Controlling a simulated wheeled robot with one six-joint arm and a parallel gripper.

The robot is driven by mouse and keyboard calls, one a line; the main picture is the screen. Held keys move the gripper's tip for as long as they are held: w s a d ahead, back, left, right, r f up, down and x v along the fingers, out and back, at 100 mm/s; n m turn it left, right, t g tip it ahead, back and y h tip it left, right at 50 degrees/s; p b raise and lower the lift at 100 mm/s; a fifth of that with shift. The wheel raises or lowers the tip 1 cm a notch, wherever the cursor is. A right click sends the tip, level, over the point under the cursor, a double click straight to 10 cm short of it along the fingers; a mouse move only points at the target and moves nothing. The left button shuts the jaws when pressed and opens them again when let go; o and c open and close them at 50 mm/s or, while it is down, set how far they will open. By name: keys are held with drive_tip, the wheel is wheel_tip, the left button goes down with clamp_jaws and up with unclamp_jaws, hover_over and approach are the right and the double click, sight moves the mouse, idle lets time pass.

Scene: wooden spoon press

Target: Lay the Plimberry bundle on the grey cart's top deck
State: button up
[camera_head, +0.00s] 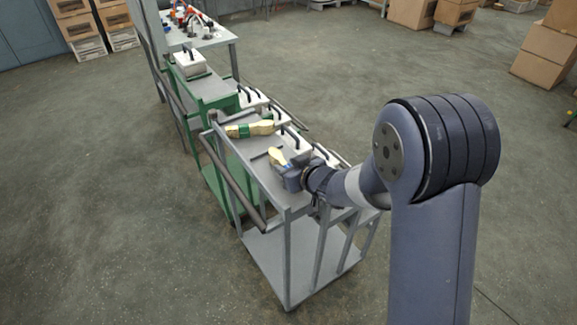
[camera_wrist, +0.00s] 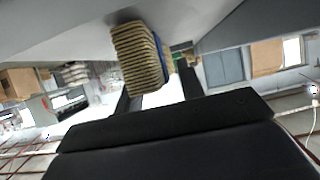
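A pale wooden bundle (camera_head: 276,156) is at my gripper (camera_head: 284,170), over or on the grey cart's top deck (camera_head: 262,168). In the wrist view, its striped end (camera_wrist: 139,60) and a bit of blue band show between or just beyond my gripper's fingers (camera_wrist: 157,85). The fingers stand apart, but I cannot tell whether they press on it. A second bundle with a green band (camera_head: 250,129) lies at the deck's far end. No label is readable, so I cannot tell which is the Plimberry bundle.
White boxes with black handles (camera_head: 292,141) line the deck's right side. A green cart (camera_head: 207,90) stands behind the grey cart, and a table with tools (camera_head: 200,32) is farther back. Floor is open on the left.

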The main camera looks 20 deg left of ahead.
drive_tip(key=shift+r, duration=0.2)
drive_tip(key=v, duration=1.2)
drive_tip(key=shift+s+f+p, duration=0.1)
drive_tip(key=shift+f+p, duration=0.05)
drive_tip(key=shift+p, duration=0.25)
drive_tip(key=shift+o, duration=0.2)
idle(0.3)
